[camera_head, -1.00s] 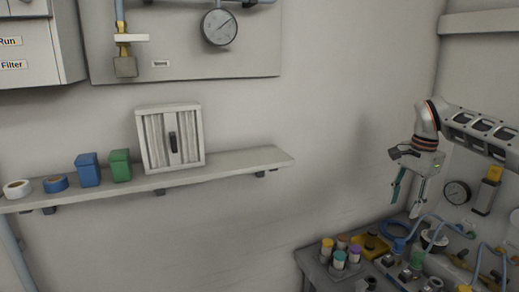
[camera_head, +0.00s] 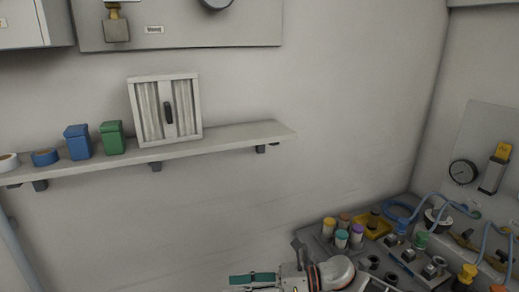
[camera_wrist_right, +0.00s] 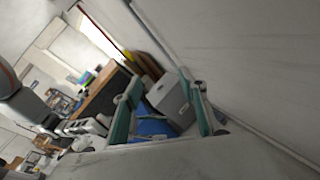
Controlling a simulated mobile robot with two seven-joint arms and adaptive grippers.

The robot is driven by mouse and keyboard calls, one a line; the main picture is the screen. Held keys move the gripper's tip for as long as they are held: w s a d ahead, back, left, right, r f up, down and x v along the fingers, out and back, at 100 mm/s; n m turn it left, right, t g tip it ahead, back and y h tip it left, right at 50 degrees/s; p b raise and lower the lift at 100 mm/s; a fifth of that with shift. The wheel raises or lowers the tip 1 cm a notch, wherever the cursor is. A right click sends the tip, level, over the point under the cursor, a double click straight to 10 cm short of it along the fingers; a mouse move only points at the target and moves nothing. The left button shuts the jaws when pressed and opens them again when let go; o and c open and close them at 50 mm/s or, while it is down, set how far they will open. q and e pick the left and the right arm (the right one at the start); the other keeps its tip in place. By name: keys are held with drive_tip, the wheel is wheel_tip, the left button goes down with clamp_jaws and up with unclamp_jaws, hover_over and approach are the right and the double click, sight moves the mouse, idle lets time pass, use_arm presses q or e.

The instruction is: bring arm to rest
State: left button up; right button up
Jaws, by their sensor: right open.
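My right gripper (camera_head: 242,283) is at the bottom edge of the head view, low in front of the wall, with its fingers pointing left. Part of it and most of its arm are cut off by the frame. In the right wrist view its two teal fingers (camera_wrist_right: 160,84) stand apart with nothing between them. Behind them, farther off, are a grey box (camera_wrist_right: 170,97) and a blue surface (camera_wrist_right: 153,127). My left gripper is not in view.
A wall shelf (camera_head: 225,141) holds a white filter box (camera_head: 166,109), blue and green containers and tape rolls. A workbench with colour-capped jars (camera_head: 341,238), fittings and blue hoses stands at lower right, near my right arm. The wall between is bare.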

drive_tip(key=s+d+f+m+t+h+b, duration=0.15)
drive_tip(key=d+f+m+t+h, duration=0.4)
drive_tip(key=m, duration=1.15)
drive_tip(key=s+d+f+m+t+h+b, duration=0.1)
drive_tip(key=s+d+f+m+t+h, duration=0.2)
drive_tip(key=d+f+m+t, duration=0.95)
drive_tip(key=s+d+f+m+g+h, duration=0.2)
drive_tip(key=s+d+f+m+g, duration=0.1)
drive_tip(key=s+m, duration=0.4)
drive_tip(key=s+d+f+m+g+h+b, duration=0.1)
drive_tip(key=s+d+f+m+g+h, duration=0.2)
drive_tip(key=s+f+m, duration=0.4)
drive_tip(key=shift+s+d+g, duration=0.15)
drive_tip(key=shift+d+g, duration=0.6)
drive_tip(key=shift+g, duration=0.15)
idle(0.7)
